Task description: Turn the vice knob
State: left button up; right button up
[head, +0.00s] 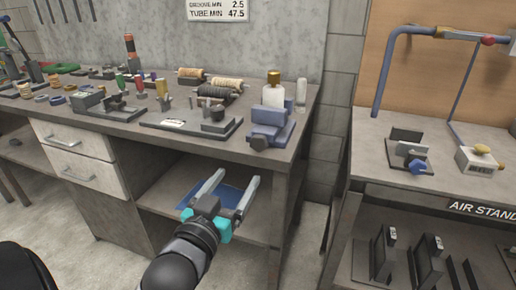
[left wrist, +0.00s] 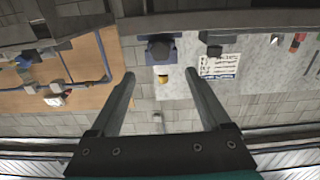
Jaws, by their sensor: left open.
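A blue-grey vice (head: 272,122) stands at the right front corner of the workbench. Its dark round knob (head: 258,142) faces the front edge. My left gripper (head: 235,177) is open and empty, in front of the bench and below the vice, apart from it. In the left wrist view, the vice (left wrist: 177,54) and its dark knob (left wrist: 160,47) lie beyond and between the spread fingers (left wrist: 158,82). My right gripper is not in view.
A blue sheet (head: 215,192) lies on the shelf below. The air stand table (head: 365,160) stands to the right, with a gap between.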

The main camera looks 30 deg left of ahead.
aim_at(257, 147)
pick_arm(q)
jog(key=b+x, duration=0.3)
jog(key=x, duration=0.9)
jog(key=shift+w+a+f, duration=0.1)
jog(key=shift+w+a, duration=0.05)
jog(key=shift+w, duration=0.1)
jog(key=shift+x, duration=0.75)
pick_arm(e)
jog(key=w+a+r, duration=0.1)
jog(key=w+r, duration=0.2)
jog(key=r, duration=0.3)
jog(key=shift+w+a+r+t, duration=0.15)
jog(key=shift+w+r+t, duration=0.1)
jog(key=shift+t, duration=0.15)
pick_arm(q)
jog(key=shift+c, duration=0.3)
grip_shut()
jog(key=m+p, duration=0.3)
jog(key=p, duration=0.1)
jog(key=shift+a+m, duration=0.1)
jog(key=shift+m, duration=0.3)
jog(key=shift+m+p, duration=0.5)
jog(key=shift+p, duration=0.05)
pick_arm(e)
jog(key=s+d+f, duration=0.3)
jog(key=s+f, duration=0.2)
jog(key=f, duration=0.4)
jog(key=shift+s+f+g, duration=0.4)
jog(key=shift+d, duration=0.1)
